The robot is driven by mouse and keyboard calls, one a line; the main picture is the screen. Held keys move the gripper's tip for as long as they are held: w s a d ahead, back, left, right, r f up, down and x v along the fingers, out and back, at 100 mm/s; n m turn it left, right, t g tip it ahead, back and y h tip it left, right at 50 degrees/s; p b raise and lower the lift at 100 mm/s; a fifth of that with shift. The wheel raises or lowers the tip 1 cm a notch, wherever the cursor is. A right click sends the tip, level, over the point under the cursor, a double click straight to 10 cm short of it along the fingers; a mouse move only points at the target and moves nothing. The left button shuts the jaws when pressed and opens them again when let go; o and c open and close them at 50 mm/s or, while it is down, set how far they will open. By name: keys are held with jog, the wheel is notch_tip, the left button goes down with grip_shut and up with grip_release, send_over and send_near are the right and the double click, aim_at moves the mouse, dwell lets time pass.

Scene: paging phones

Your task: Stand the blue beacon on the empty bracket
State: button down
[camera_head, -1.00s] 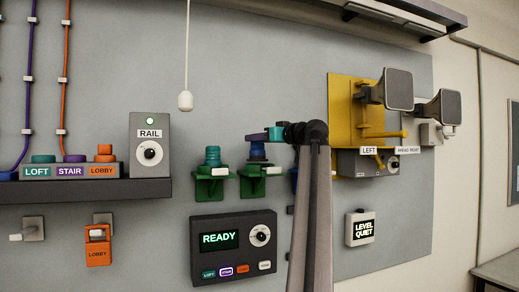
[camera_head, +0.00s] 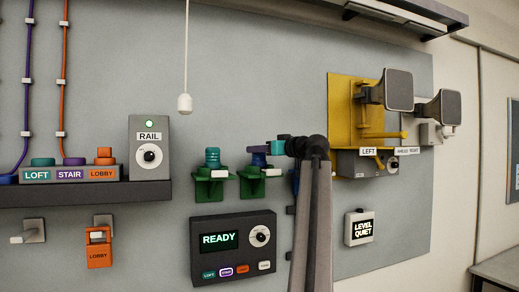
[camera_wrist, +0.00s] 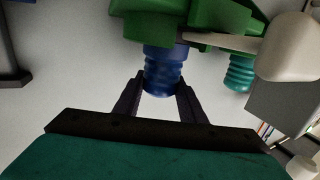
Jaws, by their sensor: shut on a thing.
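The blue beacon (camera_head: 257,160) is at the right-hand green bracket (camera_head: 252,188) in the head view. My gripper (camera_head: 265,150) is shut on it from the right, with the arm in front. In the wrist view the ribbed blue beacon (camera_wrist: 163,72) lies between my two dark fingers, its far end against or close to the green bracket (camera_wrist: 155,25). I cannot tell whether it is fully seated. A teal beacon (camera_head: 212,158) stands on the left-hand green bracket (camera_head: 210,188). A blue part (camera_head: 295,182) is mostly hidden behind my arm.
A grey READY panel (camera_head: 234,250) is mounted below the brackets. A pull cord with a white knob (camera_head: 185,103) hangs above them to the left. A yellow plate (camera_head: 343,105) with grey horns is on the right. A dark shelf (camera_head: 90,193) is at left.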

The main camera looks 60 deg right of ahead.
jog(key=c, duration=1.1)
grip_release()
jog(key=shift+f, duration=0.1)
jog(key=b+v, duration=0.3)
jog(key=v, duration=0.9)
